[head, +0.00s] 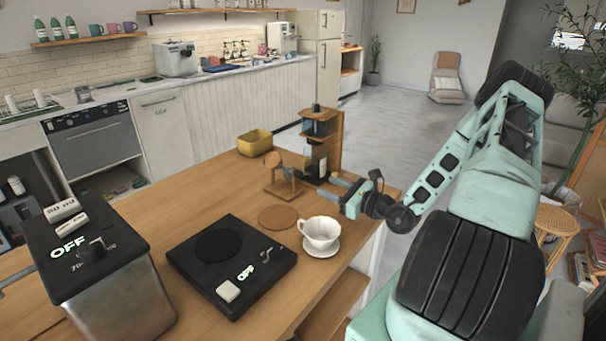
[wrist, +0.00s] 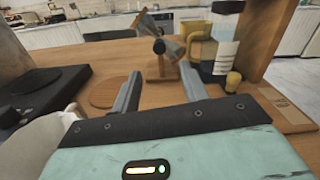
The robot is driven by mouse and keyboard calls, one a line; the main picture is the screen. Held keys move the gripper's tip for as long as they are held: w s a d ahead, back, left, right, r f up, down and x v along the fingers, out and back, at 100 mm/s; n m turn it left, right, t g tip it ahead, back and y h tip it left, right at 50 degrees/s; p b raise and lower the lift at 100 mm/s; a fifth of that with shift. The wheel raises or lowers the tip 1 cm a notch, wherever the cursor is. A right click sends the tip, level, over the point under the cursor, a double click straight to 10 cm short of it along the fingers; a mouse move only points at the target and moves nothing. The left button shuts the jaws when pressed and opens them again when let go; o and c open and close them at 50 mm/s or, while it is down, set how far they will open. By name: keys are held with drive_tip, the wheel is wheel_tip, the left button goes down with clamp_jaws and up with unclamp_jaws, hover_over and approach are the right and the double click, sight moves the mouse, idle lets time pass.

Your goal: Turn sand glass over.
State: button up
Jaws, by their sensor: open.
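The sand glass (wrist: 159,40) sits tilted in a wooden stand (wrist: 163,70), seen in the wrist view just beyond my fingertips. In the head view the sand glass (head: 273,159) and its stand (head: 284,188) are on the wooden counter, left of my gripper. My gripper (head: 328,188) is open and empty, reaching in low from the right. In the wrist view its two fingers (wrist: 161,82) are spread, pointing at the stand and apart from it. I cannot tell where the sand lies.
A wooden shelf tower (head: 328,130) with a dark bottle stands close behind my gripper. A white cup (head: 321,230) on a saucer is near the counter edge, beside a round coaster (head: 278,217). A black scale (head: 232,265) and a yellow bin (head: 254,143) are also on the counter.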

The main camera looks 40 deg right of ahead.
sight(302, 176)
drive_tip(key=w, duration=0.3)
drive_tip(key=w+a+p, duration=0.1)
drive_tip(key=w, duration=0.2)
drive_tip(key=w+p, duration=0.1)
drive_tip(key=w, duration=0.3)
drive_tip(key=shift+a, duration=0.25)
clamp_jaws()
